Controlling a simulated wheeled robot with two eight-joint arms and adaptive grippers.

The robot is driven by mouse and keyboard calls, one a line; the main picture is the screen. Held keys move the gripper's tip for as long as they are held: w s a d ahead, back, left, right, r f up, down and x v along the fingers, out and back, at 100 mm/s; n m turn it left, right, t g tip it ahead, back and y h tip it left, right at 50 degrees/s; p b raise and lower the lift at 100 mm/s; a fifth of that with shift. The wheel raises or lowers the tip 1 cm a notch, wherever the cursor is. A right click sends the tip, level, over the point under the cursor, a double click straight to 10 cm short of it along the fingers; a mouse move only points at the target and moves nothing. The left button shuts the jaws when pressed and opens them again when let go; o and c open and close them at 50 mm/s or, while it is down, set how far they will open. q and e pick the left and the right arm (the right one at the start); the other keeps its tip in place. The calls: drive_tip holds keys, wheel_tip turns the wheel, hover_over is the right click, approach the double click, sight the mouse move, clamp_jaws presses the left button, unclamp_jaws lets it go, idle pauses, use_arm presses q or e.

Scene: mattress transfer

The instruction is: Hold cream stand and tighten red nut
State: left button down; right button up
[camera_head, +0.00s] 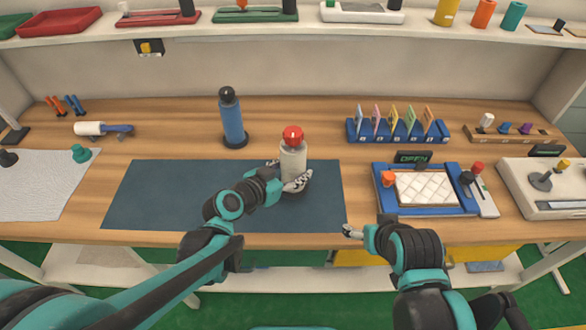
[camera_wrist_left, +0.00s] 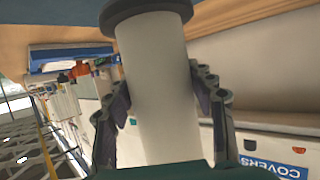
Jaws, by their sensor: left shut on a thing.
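The cream stand (camera_head: 293,165) is an upright cylinder on a dark round base, standing on the blue-grey mat (camera_head: 180,195). The red nut (camera_head: 293,134) sits at its top. My left gripper (camera_head: 286,175) is shut around the stand, with a finger on each side. The left wrist view shows the cream cylinder (camera_wrist_left: 158,85) between the fingers of this gripper (camera_wrist_left: 160,100) and its dark round base at the top; the red nut is out of that view. My right gripper (camera_head: 354,231) is near the table's front edge, away from the stand; its finger opening is unclear.
A blue bottle-like stand (camera_head: 231,120) is behind and left of the cream stand. A blue tray (camera_head: 380,203) with a white quilted pad (camera_head: 425,188) lies at right, with a card rack (camera_head: 395,133) behind it. The mat's left part is clear.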

sight(293, 179)
use_arm(q)
drive_tip(key=shift+f+b, duration=0.85)
drive_tip(key=shift+f, duration=0.15)
drive_tip(key=shift+f+b, duration=0.45)
drive_tip(key=shift+f, duration=0.6)
